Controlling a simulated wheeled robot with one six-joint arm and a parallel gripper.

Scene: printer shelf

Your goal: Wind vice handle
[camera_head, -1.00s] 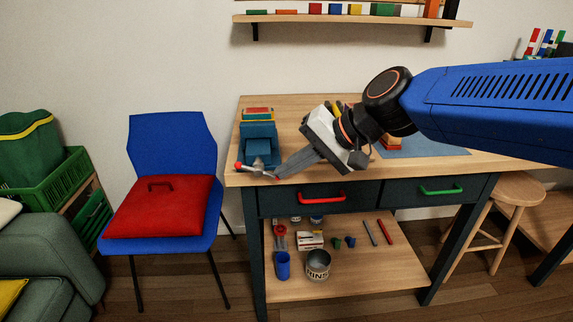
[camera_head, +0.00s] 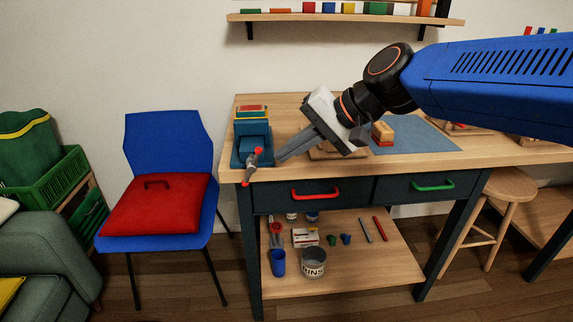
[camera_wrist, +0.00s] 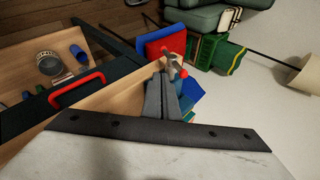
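The blue vice (camera_head: 253,139) stands at the left front corner of the wooden workbench. Its grey handle bar (camera_head: 251,168) slants at the vice's front, with red knobs at its ends. In the wrist view a red knob (camera_wrist: 183,74) and grey bar show just past my fingertips. My gripper (camera_head: 281,158) is to the right of the handle, pointing left toward it. Its two grey fingers lie close together and look shut, with nothing visible between them. In the wrist view the fingers (camera_wrist: 164,76) partly hide the vice; whether they touch the handle is unclear.
The workbench (camera_head: 300,109) has a red drawer handle (camera_head: 315,194) and a green one (camera_head: 433,185) below its front edge. A blue chair (camera_head: 168,143) with a red cushion (camera_head: 156,205) stands to the left. A sanding-block-like object (camera_head: 383,134) lies right of my gripper.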

